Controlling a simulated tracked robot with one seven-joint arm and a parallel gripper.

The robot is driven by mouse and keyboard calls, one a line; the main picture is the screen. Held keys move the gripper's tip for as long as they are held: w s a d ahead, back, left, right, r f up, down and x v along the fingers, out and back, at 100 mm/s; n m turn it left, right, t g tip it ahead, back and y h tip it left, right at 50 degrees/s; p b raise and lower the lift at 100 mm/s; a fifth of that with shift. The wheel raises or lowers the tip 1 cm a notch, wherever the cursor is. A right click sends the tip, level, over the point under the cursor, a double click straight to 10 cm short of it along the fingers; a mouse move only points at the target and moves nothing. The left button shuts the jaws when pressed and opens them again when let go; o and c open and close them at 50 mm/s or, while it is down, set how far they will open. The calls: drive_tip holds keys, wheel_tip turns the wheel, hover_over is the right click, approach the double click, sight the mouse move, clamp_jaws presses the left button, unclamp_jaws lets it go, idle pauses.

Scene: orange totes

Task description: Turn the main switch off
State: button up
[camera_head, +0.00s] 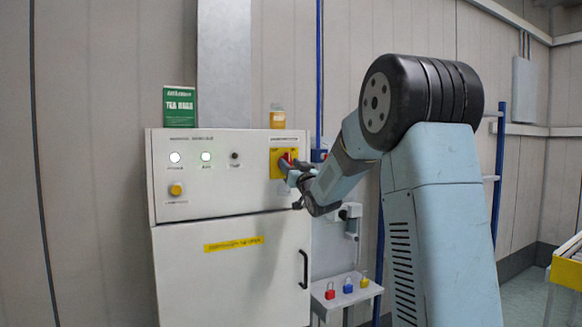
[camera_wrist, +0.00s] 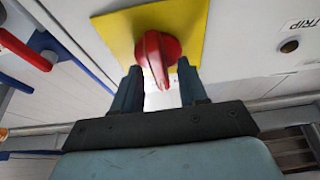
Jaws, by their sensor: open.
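The main switch is a red rotary handle (camera_wrist: 157,55) on a yellow plate (camera_wrist: 112,32), on the upper right of a white cabinet front (camera_head: 230,185). In the head view the yellow plate (camera_head: 277,160) shows beside my gripper (camera_head: 288,170), which partly hides the red handle. In the wrist view my gripper (camera_wrist: 160,82) is open, with one dark finger on each side of the handle's lower end. I cannot tell whether the fingers touch the handle.
A green box (camera_head: 179,107) and a small orange-labelled bottle (camera_head: 277,117) stand on the cabinet top. Indicator lamps and a yellow button (camera_head: 176,190) are at its left. A small shelf (camera_head: 345,293) with several coloured padlocks is to the right. Another red handle (camera_wrist: 25,49) is at left in the wrist view.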

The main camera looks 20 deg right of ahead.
clamp_jaws()
idle(0.4)
drive_tip(key=shift+n+y, duration=0.4)
drive_tip(key=shift+n, duration=0.3)
drive_tip(key=n+y, duration=0.1)
drive_tip(key=n, duration=0.1)
drive_tip(key=n+g+y, duration=0.1)
drive_tip(key=n+y, duration=0.1)
drive_tip(key=n, duration=0.1)
drive_tip(key=shift+d+n, duration=0.1)
drive_tip(key=shift+n, duration=0.2)
drive_tip(key=n+g, duration=0.2)
drive_tip(key=n, duration=0.3)
drive_tip(key=n+g+y, duration=0.1)
drive_tip(key=n+g, duration=0.1)
drive_tip(key=n, duration=0.3)
drive_tip(key=n+g+y, duration=0.1)
drive_tip(key=n+g, duration=0.1)
drive_tip(key=n, duration=0.3)
drive_tip(key=shift+f+n, duration=0.2)
drive_tip(key=shift+n, duration=0.2)
